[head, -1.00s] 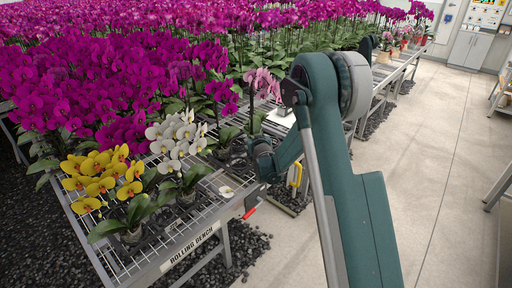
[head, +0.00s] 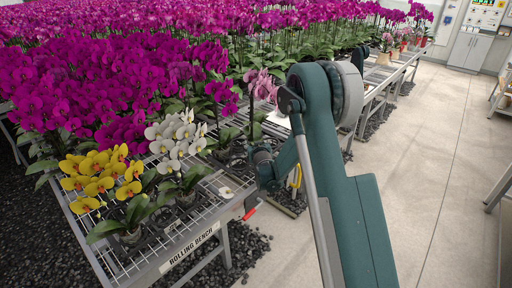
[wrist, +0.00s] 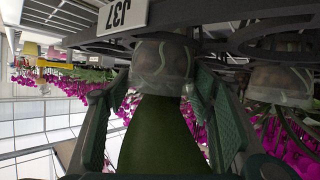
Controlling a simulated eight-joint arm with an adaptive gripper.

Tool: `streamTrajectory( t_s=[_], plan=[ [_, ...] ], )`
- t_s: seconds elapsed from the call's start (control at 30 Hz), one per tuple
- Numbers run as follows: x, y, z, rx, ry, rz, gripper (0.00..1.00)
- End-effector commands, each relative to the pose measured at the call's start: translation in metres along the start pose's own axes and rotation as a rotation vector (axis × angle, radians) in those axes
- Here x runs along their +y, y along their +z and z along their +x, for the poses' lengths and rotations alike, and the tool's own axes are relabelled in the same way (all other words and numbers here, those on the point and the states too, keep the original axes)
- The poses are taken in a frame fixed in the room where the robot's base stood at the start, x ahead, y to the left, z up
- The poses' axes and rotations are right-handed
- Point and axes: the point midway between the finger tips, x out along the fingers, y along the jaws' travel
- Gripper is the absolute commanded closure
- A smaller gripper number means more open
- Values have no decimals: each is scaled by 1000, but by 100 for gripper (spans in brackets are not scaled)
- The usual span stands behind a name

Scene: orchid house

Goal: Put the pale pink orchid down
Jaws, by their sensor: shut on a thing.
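The pale pink orchid (head: 262,86) stands upright by the bench's right edge, just beyond my gripper (head: 263,163), in the head view. In the wrist view, which looks upside down, my gripper (wrist: 160,95) is shut with its two teal fingers on either side of a clear pot (wrist: 160,62). A broad green leaf (wrist: 155,135) lies in front of the pot. The pot's base is close to a dark holder at the bench; whether it rests there I cannot tell. In the head view my arm and gripper hide most of the pot.
White (head: 178,137) and yellow (head: 100,178) orchids stand on the wire rolling bench (head: 190,245) to the left. A fallen white bloom (head: 226,192) lies near its edge. A tag (wrist: 122,14) shows by the pot. Dense magenta orchids fill the back. The concrete floor at right is clear.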

Motion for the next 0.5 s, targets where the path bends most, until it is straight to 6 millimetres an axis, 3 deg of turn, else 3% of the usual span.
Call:
streamTrajectory(
  t_s=[0.17,0.2,0.3,0.5],
  plan=[
    [0,3,1,1,0,0,67],
    [0,3,1,0,0,0,45],
    [0,3,1,0,0,0,32],
    [0,3,1,0,0,0,32]
  ],
)
